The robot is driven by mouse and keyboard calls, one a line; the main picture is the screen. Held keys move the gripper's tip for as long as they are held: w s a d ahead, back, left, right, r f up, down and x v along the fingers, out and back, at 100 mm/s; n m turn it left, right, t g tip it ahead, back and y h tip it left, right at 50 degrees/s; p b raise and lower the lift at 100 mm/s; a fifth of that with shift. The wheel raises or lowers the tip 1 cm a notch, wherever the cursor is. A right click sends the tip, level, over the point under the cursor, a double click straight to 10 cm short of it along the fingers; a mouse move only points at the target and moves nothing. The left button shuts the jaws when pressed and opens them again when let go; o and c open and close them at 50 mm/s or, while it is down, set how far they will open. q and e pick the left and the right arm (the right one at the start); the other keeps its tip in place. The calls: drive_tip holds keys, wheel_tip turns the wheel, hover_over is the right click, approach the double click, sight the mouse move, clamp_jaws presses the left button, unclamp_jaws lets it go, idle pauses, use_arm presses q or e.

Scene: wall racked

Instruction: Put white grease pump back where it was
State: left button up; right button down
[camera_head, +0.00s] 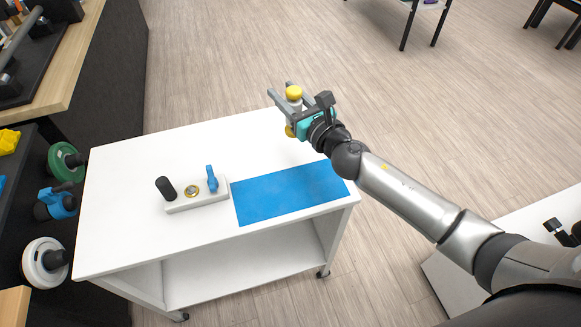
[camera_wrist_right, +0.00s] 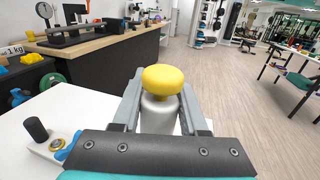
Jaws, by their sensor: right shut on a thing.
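The white grease pump (camera_wrist_right: 158,112) has a yellow knob on top and a pale body. It stands between the fingers of my right gripper (camera_head: 293,98), which is shut on it. In the head view the pump's yellow knob (camera_head: 293,92) shows between the fingers, with another yellow part below. The gripper is at the far right corner of the white cart, above its top or edge; the exact height is hard to tell. A white holder (camera_head: 197,203) on the cart carries a black cylinder (camera_head: 165,188), a brass ring (camera_head: 191,191) and a blue piece (camera_head: 212,178). My left gripper is not in view.
A blue mat (camera_head: 290,192) lies on the right part of the white cart (camera_head: 120,222). The cart top behind the holder is clear. A dark rack on the left holds a green disc (camera_head: 62,160), a white disc (camera_head: 42,262) and blue items. Wooden floor lies beyond.

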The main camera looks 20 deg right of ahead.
wheel_tip(320, 180, down, 18)
drive_tip(key=b, duration=1.2)
drive_tip(key=shift+f+b, duration=0.2)
drive_tip(key=shift+b, duration=0.15)
drive_tip(key=shift+f, duration=0.35)
drive_tip(key=shift+f+b, duration=0.1)
drive_tip(key=shift+b, duration=0.2)
drive_tip(key=shift+c, duration=2.2)
unclamp_jaws()
drive_tip(key=shift+s, duration=0.1)
